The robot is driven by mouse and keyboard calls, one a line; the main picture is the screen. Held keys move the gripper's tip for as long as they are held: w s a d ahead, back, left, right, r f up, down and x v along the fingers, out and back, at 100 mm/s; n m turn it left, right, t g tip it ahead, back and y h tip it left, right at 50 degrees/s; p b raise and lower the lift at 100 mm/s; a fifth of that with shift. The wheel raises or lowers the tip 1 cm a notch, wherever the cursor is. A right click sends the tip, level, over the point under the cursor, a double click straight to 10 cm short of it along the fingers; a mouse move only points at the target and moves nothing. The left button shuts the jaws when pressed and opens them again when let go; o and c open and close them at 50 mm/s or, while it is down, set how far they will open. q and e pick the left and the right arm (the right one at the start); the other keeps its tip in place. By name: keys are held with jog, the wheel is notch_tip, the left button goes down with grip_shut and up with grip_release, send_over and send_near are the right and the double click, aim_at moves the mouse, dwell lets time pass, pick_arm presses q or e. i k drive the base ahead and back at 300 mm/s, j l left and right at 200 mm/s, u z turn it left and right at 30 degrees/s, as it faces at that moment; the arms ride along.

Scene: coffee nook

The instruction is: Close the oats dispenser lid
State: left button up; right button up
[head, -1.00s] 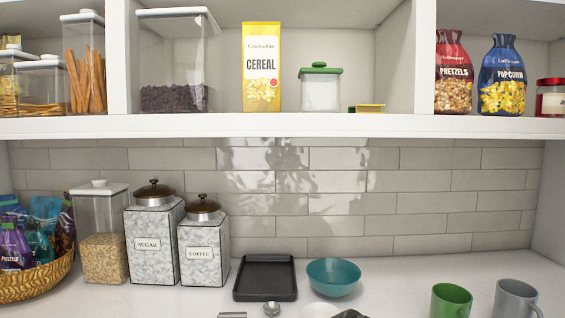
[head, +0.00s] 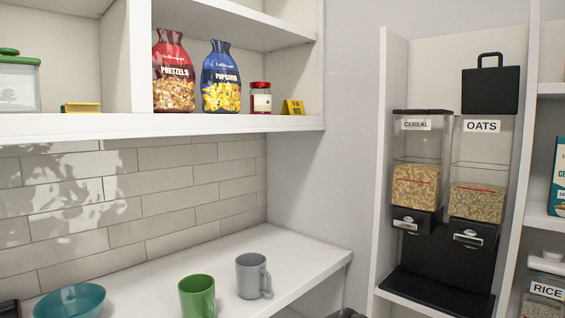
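The oats dispenser (head: 480,170) stands at the right in the head view, a clear hopper labelled OATS, partly filled with oats. Its black lid (head: 490,92) stands open, raised upright above the hopper top, with a loop handle at its upper edge. The cereal dispenser (head: 415,165) is beside it on the left, and its black lid (head: 424,112) lies flat and shut. Neither of my grippers can be made out in the head view.
Both dispensers share a black base (head: 437,285) in a white shelf bay with side walls. A counter (head: 225,285) at the left holds a green mug (head: 197,297), a grey mug (head: 250,276) and a teal bowl (head: 72,302). A RICE container (head: 545,293) stands at the far right.

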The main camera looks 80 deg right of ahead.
aim_at(487, 91)
jog(key=k+z, duration=0.15)
jog(key=z, duration=3.45)
